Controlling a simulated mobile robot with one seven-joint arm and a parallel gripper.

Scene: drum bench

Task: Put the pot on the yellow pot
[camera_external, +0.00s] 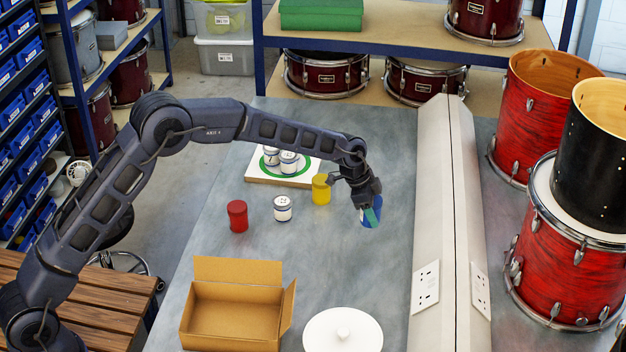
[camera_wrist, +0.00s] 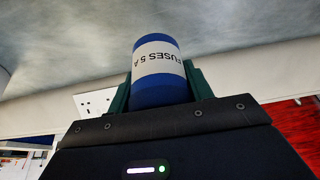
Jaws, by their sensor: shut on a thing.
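My gripper (camera_external: 366,200) is shut on a blue pot (camera_external: 371,214), at the right of the bench near the white trunking. In the wrist view the blue pot (camera_wrist: 158,70) sits between the green fingers and has a white label reading "FUSES 5 A", upside down in the picture. The yellow pot (camera_external: 321,189) stands upright on the bench just left of my gripper, with nothing on its top. In the external view the blue pot is partly hidden by the fingers, and I cannot tell whether it touches the bench.
A red pot (camera_external: 237,216) and a white pot (camera_external: 283,208) stand left of the yellow pot. White pots (camera_external: 289,162) stand on a board with a green ring (camera_external: 258,178). An open cardboard box (camera_external: 232,305) and a white round lid (camera_external: 342,332) are nearer. Trunking (camera_external: 447,200) runs along the right.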

